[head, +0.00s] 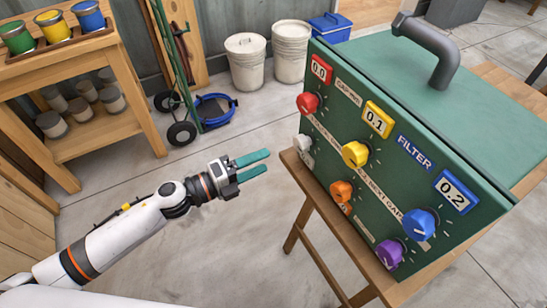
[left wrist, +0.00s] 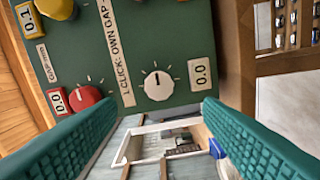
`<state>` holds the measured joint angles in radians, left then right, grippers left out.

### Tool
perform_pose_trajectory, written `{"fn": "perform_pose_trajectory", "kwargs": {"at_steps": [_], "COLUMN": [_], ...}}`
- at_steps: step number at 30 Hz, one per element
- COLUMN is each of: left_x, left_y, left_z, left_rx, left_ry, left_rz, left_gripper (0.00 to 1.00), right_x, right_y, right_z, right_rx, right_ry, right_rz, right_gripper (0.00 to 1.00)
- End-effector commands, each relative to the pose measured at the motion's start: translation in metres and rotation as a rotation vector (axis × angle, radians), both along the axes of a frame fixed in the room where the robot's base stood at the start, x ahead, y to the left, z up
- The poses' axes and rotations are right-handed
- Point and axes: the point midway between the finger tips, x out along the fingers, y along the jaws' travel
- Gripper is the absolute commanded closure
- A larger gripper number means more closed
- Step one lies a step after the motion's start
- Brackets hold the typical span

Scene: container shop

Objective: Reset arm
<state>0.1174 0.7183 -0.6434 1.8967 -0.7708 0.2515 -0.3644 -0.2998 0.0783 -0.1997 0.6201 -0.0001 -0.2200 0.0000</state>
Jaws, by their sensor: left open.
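My left gripper (head: 252,165) is in the middle of the head view, open and empty. Its two teal fingers point right toward a green control box and are apart from it. The fingers also show at both sides of the left wrist view (left wrist: 205,140), with nothing between them. The green box (head: 440,150) carries red (head: 307,104), yellow (head: 355,154), blue (head: 419,224), orange (head: 341,192), purple (head: 390,253) and white (head: 303,144) knobs. The white knob also shows in the left wrist view (left wrist: 158,86), ahead of the fingers. My right gripper is not in view.
The box stands on a wooden table (head: 370,268). A wooden shelf (head: 140,90) with paint cans is at the left. A hand truck (head: 182,132), two white buckets (head: 246,62) and a blue cooler (head: 331,26) stand behind. The floor around my left gripper is clear.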

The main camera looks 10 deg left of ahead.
Motion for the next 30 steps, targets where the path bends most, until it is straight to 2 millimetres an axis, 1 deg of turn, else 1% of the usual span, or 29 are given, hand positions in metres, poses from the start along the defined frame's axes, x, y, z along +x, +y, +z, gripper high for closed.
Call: {"fn": "perform_pose_trajectory", "kwargs": {"at_steps": [1, 4, 19, 22, 23, 26, 27, 29, 30], "left_x": [-0.003, -0.005, -0.005, 0.0, 0.003, 0.021, 0.028, 0.035, 0.037], "left_y": [0.004, 0.007, 0.007, 0.011, 0.015, 0.034, 0.046, 0.066, 0.08], "left_z": [-0.001, 0.0, 0.0, -0.008, -0.014, -0.05, -0.072, -0.11, -0.138], "left_rx": [0.001, 0.001, 0.001, -0.01, -0.018, -0.072, -0.102, -0.154, -0.19], "left_ry": [0.001, -0.001, -0.001, 0.027, 0.049, 0.173, 0.242, 0.361, 0.444], "left_rz": [-0.001, -0.001, -0.001, 0.024, 0.044, 0.152, 0.216, 0.323, 0.398], "left_gripper": [0.39, 0.39, 0.39, 0.39, 0.39, 0.39, 0.39, 0.39, 0.39], "right_x": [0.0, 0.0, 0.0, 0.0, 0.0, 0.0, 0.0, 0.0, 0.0], "right_y": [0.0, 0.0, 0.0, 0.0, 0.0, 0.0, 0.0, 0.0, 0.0], "right_z": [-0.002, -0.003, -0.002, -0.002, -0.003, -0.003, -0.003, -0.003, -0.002], "right_rx": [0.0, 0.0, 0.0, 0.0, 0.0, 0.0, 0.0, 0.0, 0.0], "right_ry": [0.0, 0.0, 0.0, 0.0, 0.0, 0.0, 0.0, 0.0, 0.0], "right_rz": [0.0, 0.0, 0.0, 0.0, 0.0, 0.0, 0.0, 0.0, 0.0], "right_gripper": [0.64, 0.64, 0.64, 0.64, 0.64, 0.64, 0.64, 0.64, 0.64]}}
